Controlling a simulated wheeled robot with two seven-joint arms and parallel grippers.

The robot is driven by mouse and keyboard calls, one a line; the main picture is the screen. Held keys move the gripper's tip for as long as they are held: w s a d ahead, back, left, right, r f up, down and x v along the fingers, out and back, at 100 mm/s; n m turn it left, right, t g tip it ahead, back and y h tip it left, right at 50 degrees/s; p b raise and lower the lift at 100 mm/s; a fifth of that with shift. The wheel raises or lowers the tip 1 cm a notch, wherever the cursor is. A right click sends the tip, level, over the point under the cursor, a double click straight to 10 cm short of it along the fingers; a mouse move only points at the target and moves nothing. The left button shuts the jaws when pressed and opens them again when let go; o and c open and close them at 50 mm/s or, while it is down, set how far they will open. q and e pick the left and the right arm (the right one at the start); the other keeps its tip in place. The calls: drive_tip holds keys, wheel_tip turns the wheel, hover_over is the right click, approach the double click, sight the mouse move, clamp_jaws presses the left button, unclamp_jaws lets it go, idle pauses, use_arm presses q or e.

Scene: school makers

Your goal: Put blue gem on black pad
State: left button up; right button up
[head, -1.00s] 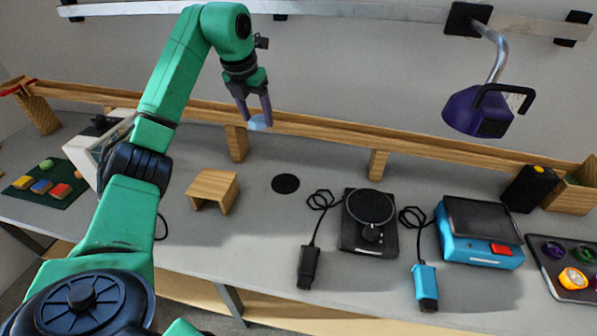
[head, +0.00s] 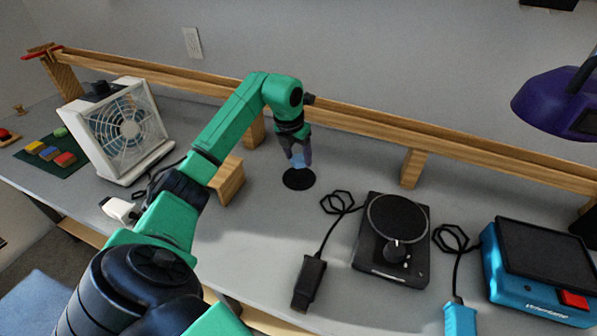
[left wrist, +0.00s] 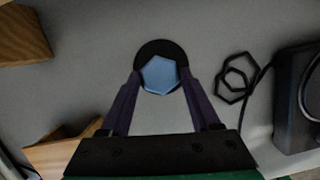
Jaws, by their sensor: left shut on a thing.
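The blue gem (left wrist: 160,75) is a light blue faceted piece held between the two purple fingers of my left gripper (left wrist: 158,82). In the head view the left gripper (head: 300,162) points down with the gem (head: 298,160) at its fingertips. The black pad (head: 299,179) is a flat round disc on the grey table, directly below the gem. In the left wrist view the gem covers the lower part of the pad (left wrist: 160,46). I cannot tell whether gem and pad touch. My right gripper is out of view.
A wooden block stand (head: 229,180) is just left of the pad, and a wooden rail (head: 350,121) runs behind it. A black turntable (head: 393,240) and a cabled black handle (head: 309,283) are to the right. A white fan (head: 122,130) stands at the left.

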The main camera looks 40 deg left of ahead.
sight(298, 179)
use_arm(q)
wheel_tip(298, 179, down, 5)
drive_tip(key=shift+f, duration=0.2)
drive_tip(key=o, duration=1.3)
drive_tip(key=shift+f, duration=0.1)
drive_tip(key=shift+o, duration=0.2)
drive_tip(key=v, duration=1.2)
